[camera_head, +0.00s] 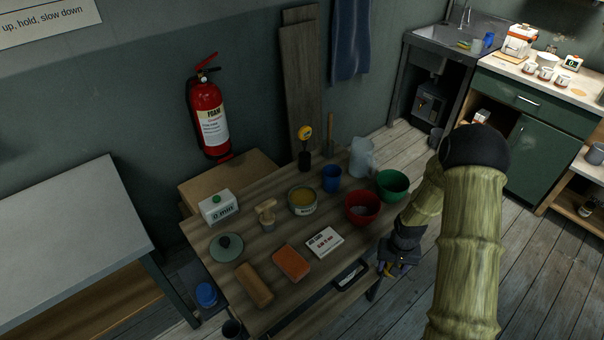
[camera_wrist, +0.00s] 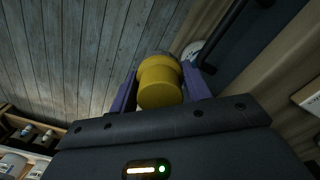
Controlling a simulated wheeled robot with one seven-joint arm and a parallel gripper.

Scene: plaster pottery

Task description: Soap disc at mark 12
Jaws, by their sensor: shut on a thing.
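My gripper (camera_head: 391,266) is beside the right front edge of the wooden table. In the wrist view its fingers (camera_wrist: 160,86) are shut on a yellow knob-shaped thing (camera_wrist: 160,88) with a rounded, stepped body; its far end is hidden. I cannot tell whether it is part of the soap disc. On the table, a round tin (camera_head: 302,201) has a yellow top surface and a pale label. A grey-green disc with a dark knob (camera_head: 227,246) lies at the left. No mark 12 is readable.
The table (camera_head: 275,240) also carries an orange block (camera_head: 291,263), a brown block (camera_head: 254,285), a printed card (camera_head: 324,242), a red bowl (camera_head: 362,207), a green bowl (camera_head: 392,185), a blue cup (camera_head: 332,178) and a clear jug (camera_head: 363,157). Floor boards are open to the right.

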